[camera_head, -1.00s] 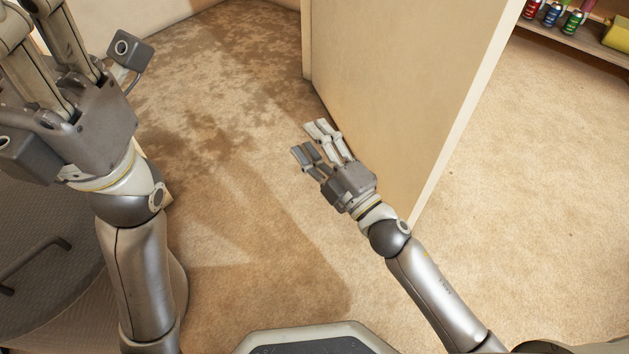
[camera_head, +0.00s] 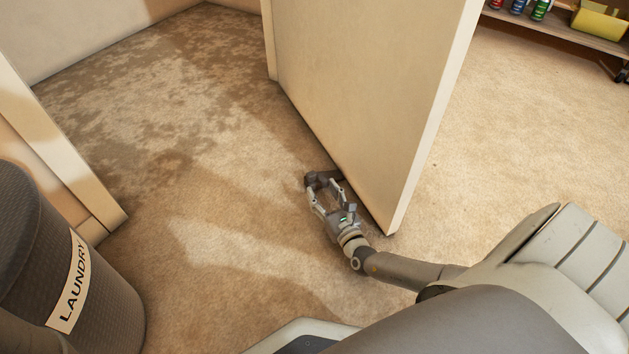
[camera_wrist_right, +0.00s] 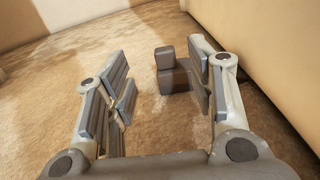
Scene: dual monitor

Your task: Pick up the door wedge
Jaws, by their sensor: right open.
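The door wedge (camera_head: 322,177) is a small dark brown block on the carpet, close to the bottom edge of the door. My right gripper (camera_head: 326,193) is low at the door's near end, its fingers pointing at the wedge. In the right wrist view the wedge (camera_wrist_right: 171,78) shows between the open fingers of my right gripper (camera_wrist_right: 162,88), nearer the right finger. The right finger hides part of it, and I cannot tell whether they touch. My left gripper is out of view.
The cream door (camera_head: 365,80) stands just right of the wedge. A grey laundry basket (camera_head: 105,300) is at the lower left. A shelf (camera_head: 580,38) with cans and a yellow box is at the upper right. Open carpet (camera_head: 215,200) lies left of the wedge.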

